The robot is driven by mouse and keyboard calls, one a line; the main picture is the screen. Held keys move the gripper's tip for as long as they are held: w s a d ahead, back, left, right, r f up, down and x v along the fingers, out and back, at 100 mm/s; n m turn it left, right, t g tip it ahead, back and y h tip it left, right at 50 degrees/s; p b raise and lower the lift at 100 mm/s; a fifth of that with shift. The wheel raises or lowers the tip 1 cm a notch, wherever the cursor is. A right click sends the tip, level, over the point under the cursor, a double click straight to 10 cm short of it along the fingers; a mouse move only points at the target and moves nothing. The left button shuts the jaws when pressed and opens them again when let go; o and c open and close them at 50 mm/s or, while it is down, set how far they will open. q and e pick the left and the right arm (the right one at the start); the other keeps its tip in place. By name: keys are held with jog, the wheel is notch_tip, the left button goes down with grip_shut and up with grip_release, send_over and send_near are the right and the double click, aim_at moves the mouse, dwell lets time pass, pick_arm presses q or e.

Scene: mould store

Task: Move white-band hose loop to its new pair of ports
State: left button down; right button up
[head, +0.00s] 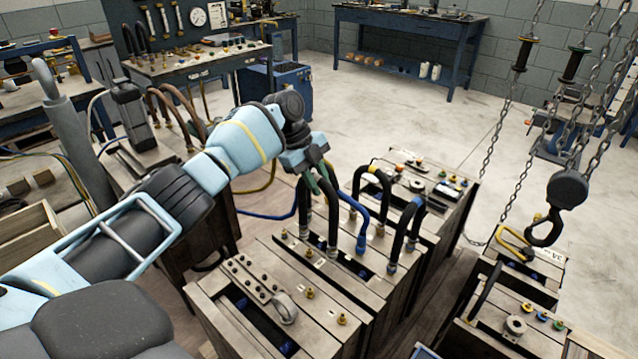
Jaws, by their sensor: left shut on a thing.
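My left gripper (314,172) reaches in from the left over the wooden mould boxes and is shut on the top of a black hose loop (333,222). Its two legs hang down to the ports on the box top, with pale metal collars at their ends. The gripper hides the top of this loop, so I cannot make out a white band. I cannot tell whether its ends are seated. Behind it stand a black loop with an orange band (386,190) and, to the right, a black loop with a blue band (397,245). My right gripper is not in view.
A blue hose (361,240) runs close beside the held loop. Several brass fittings and a grey ring (284,307) sit on the near box top. A crane hook (545,228) hangs on chains at the right. Open floor lies behind the boxes.

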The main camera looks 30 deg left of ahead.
pick_arm(q)
jog(key=shift+r, duration=0.15)
